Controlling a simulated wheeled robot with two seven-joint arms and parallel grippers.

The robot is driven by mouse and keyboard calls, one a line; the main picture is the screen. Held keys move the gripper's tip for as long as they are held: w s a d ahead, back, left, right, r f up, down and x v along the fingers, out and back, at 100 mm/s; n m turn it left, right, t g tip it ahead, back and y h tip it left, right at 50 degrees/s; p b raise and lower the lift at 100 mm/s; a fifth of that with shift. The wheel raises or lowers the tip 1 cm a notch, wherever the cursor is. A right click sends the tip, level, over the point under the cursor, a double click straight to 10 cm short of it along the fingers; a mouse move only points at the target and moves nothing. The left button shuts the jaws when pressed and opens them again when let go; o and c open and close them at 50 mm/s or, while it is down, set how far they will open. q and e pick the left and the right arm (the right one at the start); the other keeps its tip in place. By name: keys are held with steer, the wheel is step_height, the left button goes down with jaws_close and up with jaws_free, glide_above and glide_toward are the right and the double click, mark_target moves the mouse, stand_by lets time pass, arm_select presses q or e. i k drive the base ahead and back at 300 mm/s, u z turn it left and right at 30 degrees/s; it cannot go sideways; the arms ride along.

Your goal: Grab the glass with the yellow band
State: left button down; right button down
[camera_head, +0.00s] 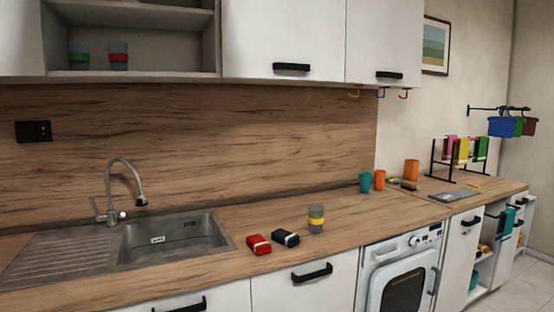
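The glass with the yellow band (316,218) stands upright on the wooden counter (345,210), right of the sink. It is grey with a yellow band around its middle. Two similar glasses stand on the open shelf at upper left: one with a green band (79,56) and one with a red band (118,56). Neither of my grippers shows in the head view.
A black box (286,238) and a red box (258,245) lie just left of the glass. A teal cup (365,182) and orange cups (379,180) stand farther back right. The sink (175,240) with its tap (125,185) is at left. Counter right of the glass is clear.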

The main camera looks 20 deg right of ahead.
mark_target(316, 212)
steer(key=k, duration=0.6)
steer(key=z, duration=0.8)
steer(key=i, duration=1.95)
steer(key=u, duration=0.55)
